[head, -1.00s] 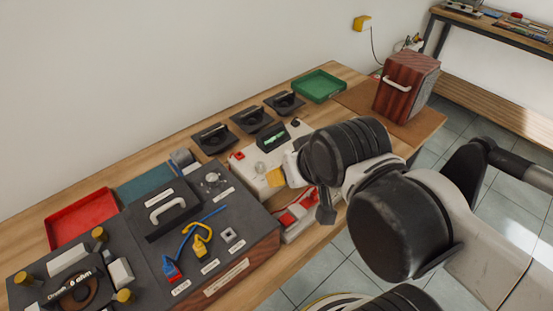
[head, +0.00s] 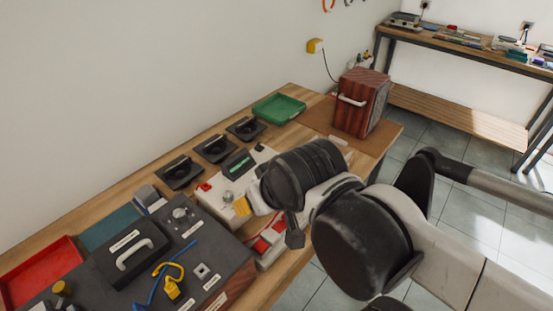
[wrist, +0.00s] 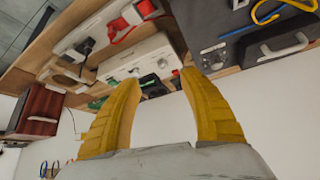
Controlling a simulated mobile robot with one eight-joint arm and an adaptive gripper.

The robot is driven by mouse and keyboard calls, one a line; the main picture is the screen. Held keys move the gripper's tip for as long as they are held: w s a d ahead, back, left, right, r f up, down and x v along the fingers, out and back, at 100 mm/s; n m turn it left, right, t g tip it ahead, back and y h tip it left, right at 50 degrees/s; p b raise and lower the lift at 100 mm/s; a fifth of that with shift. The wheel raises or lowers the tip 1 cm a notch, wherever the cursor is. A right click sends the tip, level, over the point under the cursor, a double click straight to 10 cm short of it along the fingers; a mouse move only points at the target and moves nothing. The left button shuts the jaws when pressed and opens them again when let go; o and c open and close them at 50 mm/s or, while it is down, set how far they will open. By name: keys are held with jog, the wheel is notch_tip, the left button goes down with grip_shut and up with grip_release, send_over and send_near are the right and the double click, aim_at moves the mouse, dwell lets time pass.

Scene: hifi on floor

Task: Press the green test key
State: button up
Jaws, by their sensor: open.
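A white tester box (head: 211,205) stands on the bench in the middle of the head view. It bears a dark unit with a green face (head: 239,162), a red button (head: 204,187) and a round knob (head: 228,196). I cannot make out a separate green test key; part of the box is behind my arm. My gripper (head: 243,206), with yellow fingers, is at the box's right side in the head view; contact cannot be told. In the wrist view my gripper (wrist: 160,80) is open with nothing held, and a white box (wrist: 148,58) shows beyond the fingers.
A dark panel (head: 215,255) with a blue and yellow cable lies left of the tester. Black stands (head: 180,172) line the wall side. A green tray (head: 279,108) and a wooden cabinet (head: 360,102) stand farther back. A red tray (head: 40,270) is at lower left.

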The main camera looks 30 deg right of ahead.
grip_shut()
dwell(1.2)
